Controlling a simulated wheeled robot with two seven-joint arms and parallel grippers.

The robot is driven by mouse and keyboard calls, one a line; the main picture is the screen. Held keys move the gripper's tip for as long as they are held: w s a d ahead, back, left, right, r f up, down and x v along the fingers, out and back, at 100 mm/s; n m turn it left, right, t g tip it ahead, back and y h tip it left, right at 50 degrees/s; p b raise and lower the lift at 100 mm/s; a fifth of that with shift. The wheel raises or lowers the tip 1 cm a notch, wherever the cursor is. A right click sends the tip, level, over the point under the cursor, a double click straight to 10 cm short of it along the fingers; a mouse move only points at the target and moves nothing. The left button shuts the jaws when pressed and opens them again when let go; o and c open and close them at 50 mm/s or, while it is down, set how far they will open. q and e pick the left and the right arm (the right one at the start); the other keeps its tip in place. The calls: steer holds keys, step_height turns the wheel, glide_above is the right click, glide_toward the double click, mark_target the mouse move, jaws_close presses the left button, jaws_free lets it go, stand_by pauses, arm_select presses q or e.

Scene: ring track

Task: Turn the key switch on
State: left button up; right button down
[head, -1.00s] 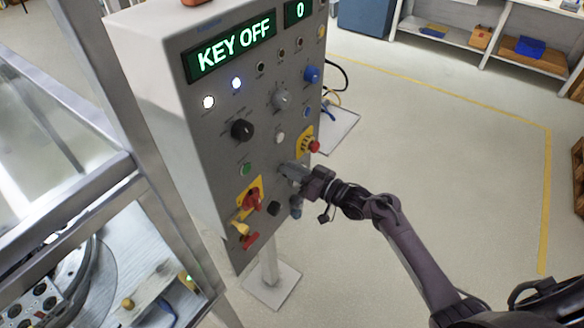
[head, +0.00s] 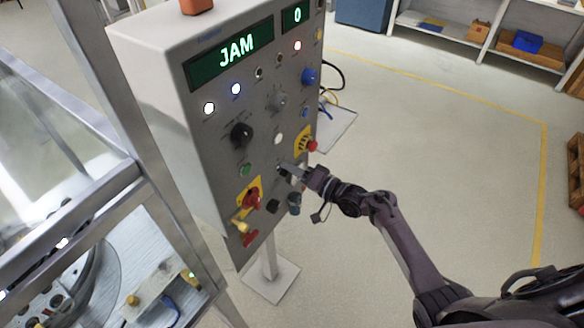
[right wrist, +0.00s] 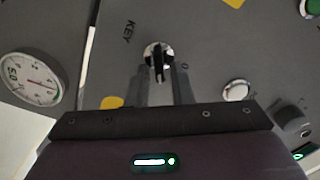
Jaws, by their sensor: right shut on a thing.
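The key switch (right wrist: 158,53) shows in the right wrist view as a round silver lock with a dark upright key in it, beside the panel label "KEY". My right gripper (right wrist: 163,78) is shut on the key, its two grey fingers reaching up to it. In the head view my right gripper (head: 291,172) is at the lower right of the grey control panel (head: 215,130) and hides most of the switch. The panel's green display (head: 237,51) reads "JAM". My left gripper is not in view.
Near my right gripper are a red emergency button (head: 312,145) on yellow, a red rotary handle (head: 252,198), a black knob (head: 241,134) and a green button (head: 244,170). A metal-framed machine (head: 120,205) stands at left.

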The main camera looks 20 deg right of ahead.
stand_by(0.5)
steer(key=c, duration=1.5)
jaws_free()
steer(key=shift+c, duration=0.2)
steer(key=b+v, duration=0.1)
steer(key=v, duration=0.6)
steer(key=shift+s+d+b, duration=0.25)
steer(key=shift+s+b, duration=0.05)
steer(key=shift+s, duration=0.05)
steer(key=shift+f, duration=0.1)
